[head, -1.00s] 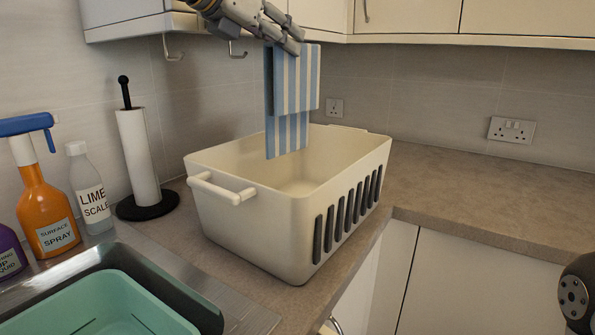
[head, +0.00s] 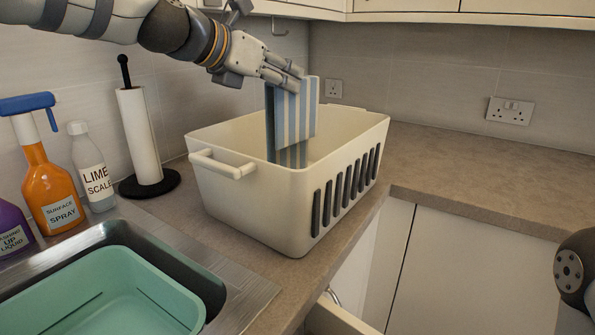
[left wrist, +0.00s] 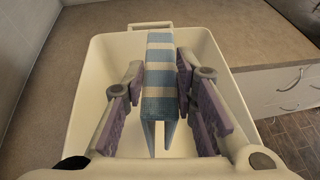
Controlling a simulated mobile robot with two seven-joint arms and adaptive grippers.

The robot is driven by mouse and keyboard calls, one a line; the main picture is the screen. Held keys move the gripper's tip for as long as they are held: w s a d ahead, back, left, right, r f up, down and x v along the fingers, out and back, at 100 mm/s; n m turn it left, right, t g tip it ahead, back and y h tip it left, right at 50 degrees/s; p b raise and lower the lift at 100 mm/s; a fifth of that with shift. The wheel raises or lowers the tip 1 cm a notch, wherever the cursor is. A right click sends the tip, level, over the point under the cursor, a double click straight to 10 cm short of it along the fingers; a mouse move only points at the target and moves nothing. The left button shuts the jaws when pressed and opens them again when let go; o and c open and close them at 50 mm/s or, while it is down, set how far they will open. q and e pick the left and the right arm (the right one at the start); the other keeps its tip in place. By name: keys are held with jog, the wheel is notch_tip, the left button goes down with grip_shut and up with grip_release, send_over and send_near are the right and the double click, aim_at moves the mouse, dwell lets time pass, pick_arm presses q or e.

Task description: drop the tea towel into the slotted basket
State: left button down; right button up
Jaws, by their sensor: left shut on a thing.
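The tea towel (head: 293,116) is blue and white striped and hangs folded from my left gripper (head: 283,77). The gripper is shut on its upper part. The towel's lower end reaches down inside the cream slotted basket (head: 255,205), below the rim. In the left wrist view the towel (left wrist: 160,75) is between the two fingers (left wrist: 160,88), over the open basket (left wrist: 85,95). The basket floor shows no other item in that view. At the right edge of the head view, a dark round part of my right arm shows, but its gripper does not.
A paper towel roll (head: 140,138) on a black stand is left of the basket. An orange spray bottle (head: 50,190) and a lime scale bottle (head: 92,170) stand by the sink with a green tub (head: 110,295). The worktop (head: 450,165) at right is clear.

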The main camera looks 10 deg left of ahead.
pick_arm(q)
jog(key=c, duration=1.2)
grip_release()
jog(key=shift+r, duration=0.1)
notch_tip(320, 180, up, 10)
jog(key=shift+f, duration=0.1)
